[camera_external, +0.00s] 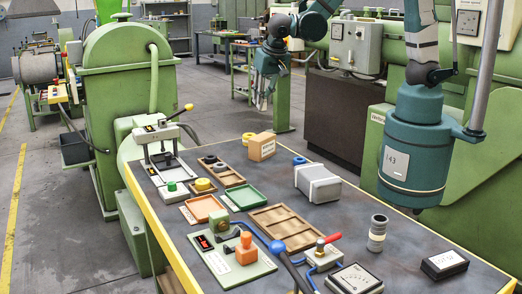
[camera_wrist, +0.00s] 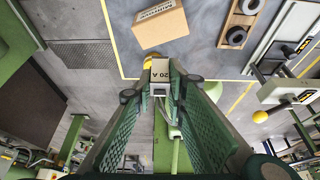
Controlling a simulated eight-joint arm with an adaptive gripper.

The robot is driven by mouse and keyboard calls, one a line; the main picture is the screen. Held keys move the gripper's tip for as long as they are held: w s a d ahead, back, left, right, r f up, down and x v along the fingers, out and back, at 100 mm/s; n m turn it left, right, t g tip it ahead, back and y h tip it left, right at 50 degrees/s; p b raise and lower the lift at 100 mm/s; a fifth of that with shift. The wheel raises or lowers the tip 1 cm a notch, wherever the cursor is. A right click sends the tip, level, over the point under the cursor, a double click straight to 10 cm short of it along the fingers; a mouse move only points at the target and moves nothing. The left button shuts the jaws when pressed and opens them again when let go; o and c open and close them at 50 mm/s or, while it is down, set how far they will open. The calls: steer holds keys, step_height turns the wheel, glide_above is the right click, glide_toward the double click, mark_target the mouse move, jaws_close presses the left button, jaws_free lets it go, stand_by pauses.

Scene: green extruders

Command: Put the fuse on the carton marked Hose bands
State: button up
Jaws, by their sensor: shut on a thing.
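My gripper (camera_external: 262,98) is raised above and beyond the table's far end, pointing down. In the wrist view my gripper (camera_wrist: 160,84) is shut on the fuse (camera_wrist: 160,72), a pale block marked "20 A", held at the fingertips. In the external view the fuse is too small to make out clearly. The tan carton (camera_external: 262,146) stands on the table near its far edge, with a white label too small to read there. In the wrist view the carton (camera_wrist: 160,22) lies above the fuse in the picture, apart from it, its top bare.
A yellow roll (camera_external: 247,138) is beside the carton and a blue roll (camera_external: 299,160) is to its right. A grey block (camera_external: 318,183) stands nearer. A wooden tray with rings (camera_external: 235,180) is to the left. A clamp stand (camera_external: 162,150) rises at the table's left.

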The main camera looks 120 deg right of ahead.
steer(key=shift+f, duration=0.15)
steer(key=shift+f, duration=2.8)
steer(key=shift+f+b, duration=0.1)
steer(key=shift+b, duration=0.2)
steer(key=shift+f, duration=1.95)
steer(key=shift+f+b, duration=0.15)
steer(key=shift+b, duration=0.2)
steer(key=o, duration=0.9)
steer(key=shift+c, duration=0.2)
steer(key=shift+p+v, duration=0.75)
steer(key=shift+v, duration=5.4)
